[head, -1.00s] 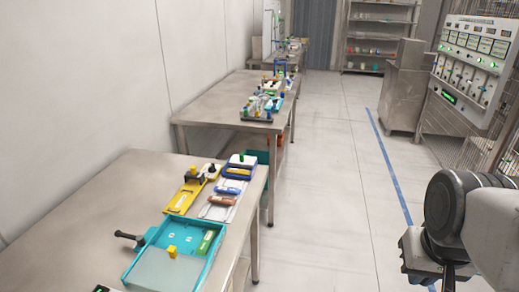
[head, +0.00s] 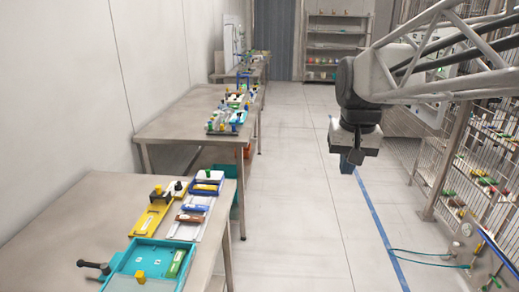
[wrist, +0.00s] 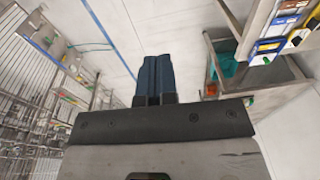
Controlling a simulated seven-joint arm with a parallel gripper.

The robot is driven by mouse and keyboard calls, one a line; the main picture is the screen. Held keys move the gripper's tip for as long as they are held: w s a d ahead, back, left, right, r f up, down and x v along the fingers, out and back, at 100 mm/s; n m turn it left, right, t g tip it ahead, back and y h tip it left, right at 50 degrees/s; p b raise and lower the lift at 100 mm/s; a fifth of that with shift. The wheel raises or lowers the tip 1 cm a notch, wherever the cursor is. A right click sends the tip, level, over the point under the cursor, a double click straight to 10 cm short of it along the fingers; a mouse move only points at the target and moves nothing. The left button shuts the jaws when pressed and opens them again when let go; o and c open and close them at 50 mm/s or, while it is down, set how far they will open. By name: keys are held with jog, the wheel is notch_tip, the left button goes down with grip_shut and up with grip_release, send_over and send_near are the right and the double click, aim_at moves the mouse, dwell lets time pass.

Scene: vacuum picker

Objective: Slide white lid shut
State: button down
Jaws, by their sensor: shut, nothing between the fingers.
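My gripper (head: 349,165) hangs over the aisle floor, right of the workbenches and well apart from them. In the wrist view its blue fingers (wrist: 153,78) are together and empty. On the near bench, a teal tray (head: 186,272) holds a green block (head: 175,263) and has a yellow knob (head: 140,276) near its front. A pale panel under that knob is mostly cut off by the bottom edge.
A yellow tray (head: 150,217) with a black knob and a black handle (head: 93,265) are on the near bench (head: 60,215). A second bench (head: 180,125) stands behind. Mesh racks (head: 470,140) line the right side.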

jog(key=w+a+g, duration=0.1)
jog(key=w+a, duration=0.5)
jog(key=w, duration=0.6)
jog(key=w+a+g, duration=0.1)
jog(key=w+a, duration=0.5)
jog(key=w, duration=0.6)
jog(key=w+a+g, duration=0.1)
jog(key=w+a, duration=0.5)
jog(key=w, duration=0.5)
jog(key=w+a+f+g, duration=0.1)
jog(key=w+a+f, duration=0.9)
jog(key=a, duration=0.3)
jog(key=w+a+f+g, duration=0.1)
jog(key=w+a+f, duration=0.9)
jog(key=a, duration=0.3)
jog(key=shift+w+a+f+g, duration=0.3)
jog(key=shift+w+f, duration=0.05)
jog(key=shift+f, duration=0.2)
jog(key=shift+s+f, duration=0.1)
jog(key=shift+f, duration=0.1)
